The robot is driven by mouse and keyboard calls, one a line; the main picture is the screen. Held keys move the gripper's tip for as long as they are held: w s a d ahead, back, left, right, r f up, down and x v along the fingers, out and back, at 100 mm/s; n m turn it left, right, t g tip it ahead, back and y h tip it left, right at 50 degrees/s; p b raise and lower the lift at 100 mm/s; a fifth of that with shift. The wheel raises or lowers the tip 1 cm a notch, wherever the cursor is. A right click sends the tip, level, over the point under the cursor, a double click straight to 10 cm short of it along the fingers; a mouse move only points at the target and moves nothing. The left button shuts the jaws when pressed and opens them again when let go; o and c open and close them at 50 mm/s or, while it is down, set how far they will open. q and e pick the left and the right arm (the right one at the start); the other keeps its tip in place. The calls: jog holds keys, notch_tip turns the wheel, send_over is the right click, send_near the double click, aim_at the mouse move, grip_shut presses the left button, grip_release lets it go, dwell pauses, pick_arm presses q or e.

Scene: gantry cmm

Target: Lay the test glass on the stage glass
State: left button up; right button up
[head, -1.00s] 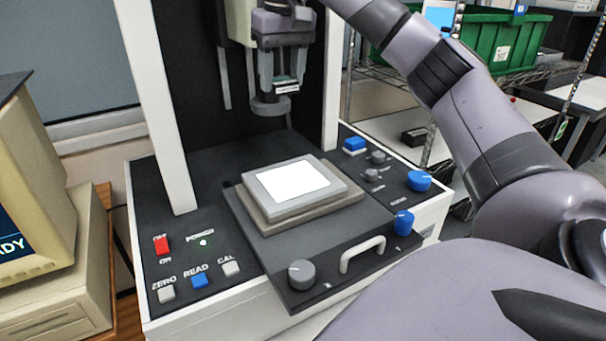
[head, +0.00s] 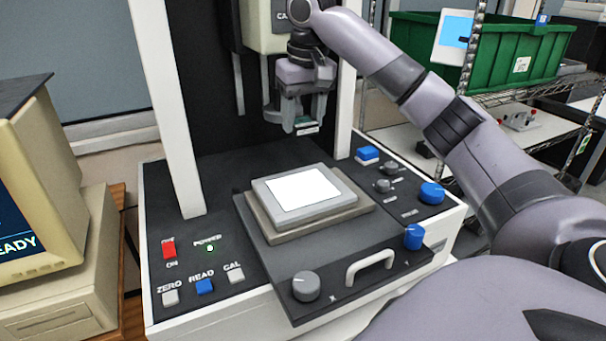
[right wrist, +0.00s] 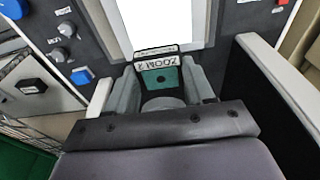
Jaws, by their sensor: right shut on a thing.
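The stage glass (head: 303,190) is a bright white lit square in a grey frame on the machine's stage, and nothing lies on it. It also shows bright in the right wrist view (right wrist: 143,18), beyond the fingers. My right gripper (head: 299,118) is above and behind the stage. It is shut on the test glass (head: 306,129), a small dark green piece with a white label strip. In the right wrist view the test glass (right wrist: 160,76) sits between the grey fingers, apparently clear of the stage glass. My left gripper is in neither view.
The machine's white column (head: 168,110) stands left of the stage. Knobs and buttons surround the stage, and a handle (head: 369,266) is at its front. A beige computer (head: 40,200) is at left, a green bin (head: 480,52) on the rack at right.

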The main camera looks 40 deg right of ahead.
aim_at(302, 187)
notch_tip(302, 187, down, 13)
jog(key=shift+f, duration=0.1)
dwell(0.5)
jog(key=shift+f, duration=0.15)
jog(key=o, duration=1.1)
jog(key=r, duration=0.4)
jog(key=s+r, duration=0.1)
jog(key=r, duration=0.7)
jog(key=shift+s+a+r, duration=0.1)
jog(key=shift+s+a, duration=0.15)
jog(key=shift+s, duration=0.15)
